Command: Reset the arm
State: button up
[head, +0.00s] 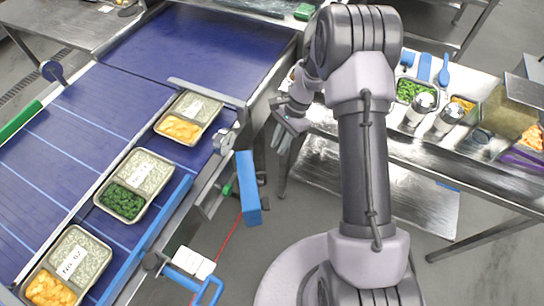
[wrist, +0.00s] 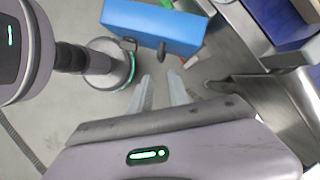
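My gripper (head: 281,142) hangs in the gap between the blue conveyor (head: 215,45) and the steel table on the right in the head view. In the wrist view its two fingers (wrist: 160,80) stand apart with nothing between them. My arm is bent, with the wrist left of the upright link and the fingers pointing down. It touches no tray or utensil that I can see.
Compartment trays with orange food (head: 181,128) and green food (head: 122,201) sit on the conveyor. A blue box-shaped part (head: 249,188) is beside its edge, below my gripper in the head view. Food containers (head: 409,91) and metal shakers (head: 420,108) crowd the right table.

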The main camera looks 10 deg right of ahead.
jog(key=shift+v, duration=1)
